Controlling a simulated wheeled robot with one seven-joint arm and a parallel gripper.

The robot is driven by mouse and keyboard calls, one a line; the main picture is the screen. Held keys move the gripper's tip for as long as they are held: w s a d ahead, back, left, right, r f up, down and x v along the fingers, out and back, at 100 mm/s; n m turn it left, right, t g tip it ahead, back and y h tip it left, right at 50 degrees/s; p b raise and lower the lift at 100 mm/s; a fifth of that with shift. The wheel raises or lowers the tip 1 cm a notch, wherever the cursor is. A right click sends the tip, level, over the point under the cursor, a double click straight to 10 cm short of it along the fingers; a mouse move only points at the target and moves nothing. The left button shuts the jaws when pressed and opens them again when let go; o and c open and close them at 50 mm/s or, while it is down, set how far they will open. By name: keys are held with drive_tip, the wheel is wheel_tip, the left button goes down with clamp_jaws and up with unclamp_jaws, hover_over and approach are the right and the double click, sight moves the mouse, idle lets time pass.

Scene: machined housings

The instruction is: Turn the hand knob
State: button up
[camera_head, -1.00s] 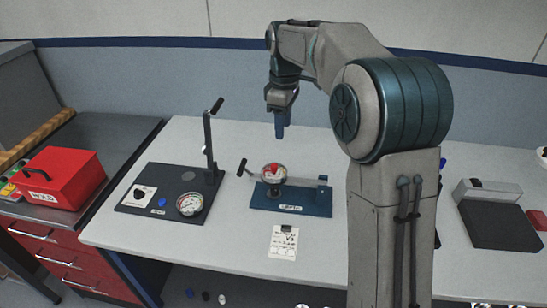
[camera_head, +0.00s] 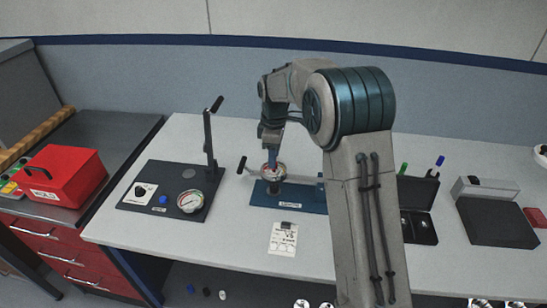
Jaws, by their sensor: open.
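A round pale-rimmed part with a red centre (camera_head: 273,169), which looks like the hand knob, stands on a short dark post above a blue base plate (camera_head: 290,205) in the middle of the table. My gripper (camera_head: 271,155) points down right over it, its blue fingertips at the red centre and partly covering it. My gripper is open; whether the fingers touch the red part I cannot tell. A dark crank handle (camera_head: 242,164) sticks out on the left of the same fixture. My arm covers the fixture's right end.
Left of the fixture is a black plate (camera_head: 160,202) with a gauge (camera_head: 190,201), a small black knob (camera_head: 140,190) and an upright lever (camera_head: 208,140). A label card (camera_head: 283,239) lies in front. A red box (camera_head: 60,178) is far left; an open black case (camera_head: 418,205) is right.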

drive_tip(key=shift+f, duration=0.95)
drive_tip(key=shift+c, duration=0.2)
clamp_jaws()
drive_tip(key=shift+m, duration=0.4)
drive_tip(key=m+b, duration=0.1)
drive_tip(key=m, duration=0.2)
drive_tip(key=shift+m, duration=2.4)
